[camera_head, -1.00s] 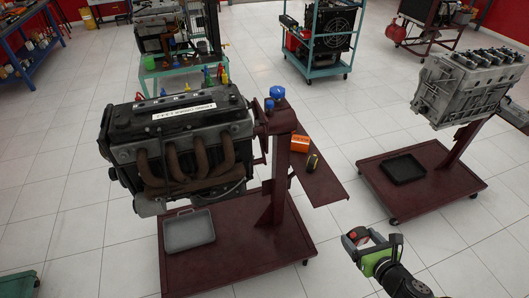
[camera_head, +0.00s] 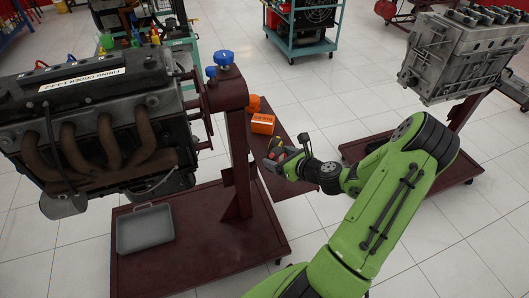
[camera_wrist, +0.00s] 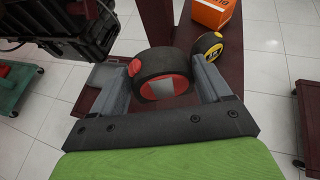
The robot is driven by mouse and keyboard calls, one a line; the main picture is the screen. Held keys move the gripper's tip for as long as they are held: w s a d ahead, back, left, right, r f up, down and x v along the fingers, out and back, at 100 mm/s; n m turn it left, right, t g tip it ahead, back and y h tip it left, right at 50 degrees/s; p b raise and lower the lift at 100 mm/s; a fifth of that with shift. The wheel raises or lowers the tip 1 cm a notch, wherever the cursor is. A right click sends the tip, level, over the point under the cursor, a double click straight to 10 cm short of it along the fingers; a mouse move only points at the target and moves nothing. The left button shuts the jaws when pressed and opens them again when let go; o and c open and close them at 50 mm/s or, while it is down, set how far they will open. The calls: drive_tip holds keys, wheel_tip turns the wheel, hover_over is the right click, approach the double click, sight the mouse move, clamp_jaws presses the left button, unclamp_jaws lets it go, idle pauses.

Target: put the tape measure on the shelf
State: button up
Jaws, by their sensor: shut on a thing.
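My gripper (camera_head: 284,163) is shut on a round black-and-red tape measure (camera_wrist: 161,77), which has a grey patch on its face. In the wrist view it sits between the two grey fingers. In the head view the tape measure (camera_head: 276,154) is small and partly hidden by my gripper. The shelf (camera_head: 294,188) is a narrow dark red plate beside the engine stand's post. My gripper is over the shelf's near part in the head view. I cannot tell the height of the gap below the tape measure.
An orange box (camera_head: 262,124) stands on the shelf, with a black-and-yellow round object (camera_wrist: 208,45) near it, close beyond my right finger. The stand's post (camera_head: 238,150) and the black engine (camera_head: 90,130) are to the left. A second engine stand (camera_head: 455,60) is at the right.

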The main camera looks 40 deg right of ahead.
drive_tip(key=d, duration=0.1)
drive_tip(key=s+d+b, duration=0.1)
drive_tip(key=shift+s+d+f+m+h, duration=0.15)
drive_tip(key=shift+d+m+h, duration=0.15)
wheel_tip(320, 180, down, 10)
drive_tip(key=b, duration=0.4)
drive_tip(key=shift+d+b, duration=0.15)
drive_tip(key=shift+b, duration=0.15)
drive_tip(key=shift+r, duration=0.3)
drive_tip(key=shift+f, duration=0.1)
